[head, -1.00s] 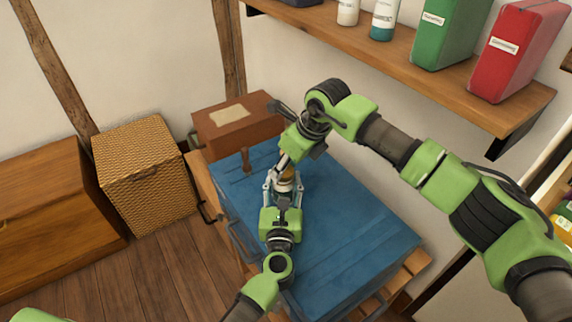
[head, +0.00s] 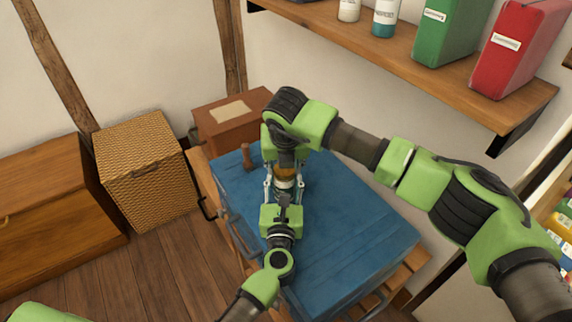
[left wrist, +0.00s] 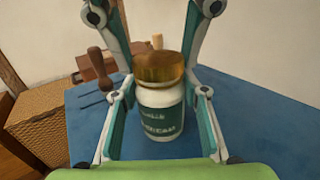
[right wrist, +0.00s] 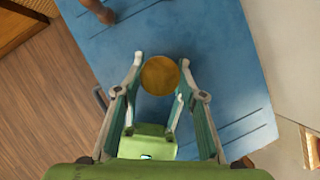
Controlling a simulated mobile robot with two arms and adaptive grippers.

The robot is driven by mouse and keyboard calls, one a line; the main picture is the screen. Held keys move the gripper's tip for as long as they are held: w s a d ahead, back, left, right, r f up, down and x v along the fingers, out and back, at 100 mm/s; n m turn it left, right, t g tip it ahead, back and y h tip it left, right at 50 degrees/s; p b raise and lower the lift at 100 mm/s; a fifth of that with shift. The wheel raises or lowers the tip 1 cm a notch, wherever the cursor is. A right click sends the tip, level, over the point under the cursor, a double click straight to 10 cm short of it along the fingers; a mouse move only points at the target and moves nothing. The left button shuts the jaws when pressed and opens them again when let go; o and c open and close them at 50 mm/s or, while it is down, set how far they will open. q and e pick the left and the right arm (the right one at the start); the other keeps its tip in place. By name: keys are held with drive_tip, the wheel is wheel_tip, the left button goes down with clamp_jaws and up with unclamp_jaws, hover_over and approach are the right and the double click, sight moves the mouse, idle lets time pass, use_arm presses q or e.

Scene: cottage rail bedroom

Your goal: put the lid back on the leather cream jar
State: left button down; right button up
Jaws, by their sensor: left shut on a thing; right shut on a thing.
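The leather cream jar (left wrist: 161,118) is white with a green label and stands upright above the blue trunk top. My left gripper (left wrist: 161,103) is shut on it from the sides; its fingers also show in the head view (head: 284,190). The gold lid (left wrist: 159,67) is right over the jar's mouth, close against it; I cannot tell whether it is seated. My right gripper (right wrist: 161,61) comes from above and is shut on the lid, which shows as a round gold disc (right wrist: 159,76) between its fingertips. In the head view my right wrist partly hides the jar and lid.
The blue trunk (head: 340,245) is mostly clear in front and to the right. A brown box (head: 225,125) stands behind, a wicker box (head: 145,175) to the left. A wall shelf (head: 420,70) overhangs at upper right.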

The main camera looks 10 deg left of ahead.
drive_tip(key=m, duration=0.1)
drive_tip(key=m+h, duration=0.1)
drive_tip(key=m, duration=0.1)
drive_tip(key=shift+a+m+h, duration=0.25)
drive_tip(key=shift+m+h, duration=0.05)
drive_tip(key=shift+m, duration=0.1)
drive_tip(key=m+h, duration=0.1)
drive_tip(key=m, duration=0.2)
drive_tip(key=o, duration=0.8)
